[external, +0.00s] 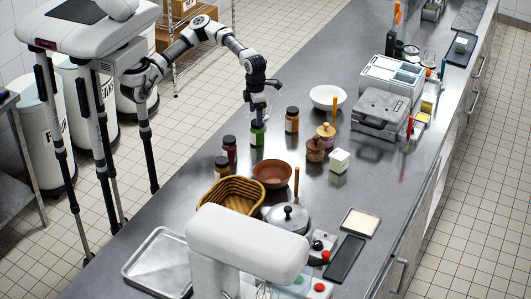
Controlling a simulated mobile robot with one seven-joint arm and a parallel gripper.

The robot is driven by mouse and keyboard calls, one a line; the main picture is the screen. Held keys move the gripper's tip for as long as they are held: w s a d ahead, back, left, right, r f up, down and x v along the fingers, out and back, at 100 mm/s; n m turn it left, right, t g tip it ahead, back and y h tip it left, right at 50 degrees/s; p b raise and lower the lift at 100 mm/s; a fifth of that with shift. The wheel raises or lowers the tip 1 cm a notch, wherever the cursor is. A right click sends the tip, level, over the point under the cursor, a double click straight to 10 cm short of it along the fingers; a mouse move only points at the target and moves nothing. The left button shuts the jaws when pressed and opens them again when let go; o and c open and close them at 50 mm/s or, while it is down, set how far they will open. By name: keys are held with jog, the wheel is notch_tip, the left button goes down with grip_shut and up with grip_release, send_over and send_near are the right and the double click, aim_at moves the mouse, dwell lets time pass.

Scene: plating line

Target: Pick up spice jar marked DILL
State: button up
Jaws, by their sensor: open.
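Several spice jars with dark lids stand on the steel counter (190,225). One is a green jar (257,135), directly below my gripper (259,114). The others are an orange-brown jar (291,122), a dark red jar (229,152) and a brown jar (222,168). Their labels are too small to read, so I cannot tell which is marked DILL. My gripper points down with open jaws at the top of the green jar. The fingertips overlap its lid in this view, and I cannot tell whether they touch it.
Two lidded pots (315,152) and a white box (339,161) stand to the right of the jars. A terracotta bowl (272,174), a wicker basket (228,194) and a lidded pan (287,217) stand nearer the camera. A white bowl (327,97) is behind. The counter left of the jars is clear.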

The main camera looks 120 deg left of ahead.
aim_at(257, 132)
notch_tip(257, 132, down, 5)
jog(key=shift+r+b, duration=0.2)
jog(key=shift+b, duration=0.55)
jog(key=f, duration=0.1)
jog(key=f+b, duration=0.1)
jog(key=f, duration=0.3)
jog(key=shift+w+a+f+b, duration=0.15)
jog(key=shift+w+a+b, duration=0.05)
jog(key=shift+a+b, duration=0.1)
jog(key=c, duration=1.2)
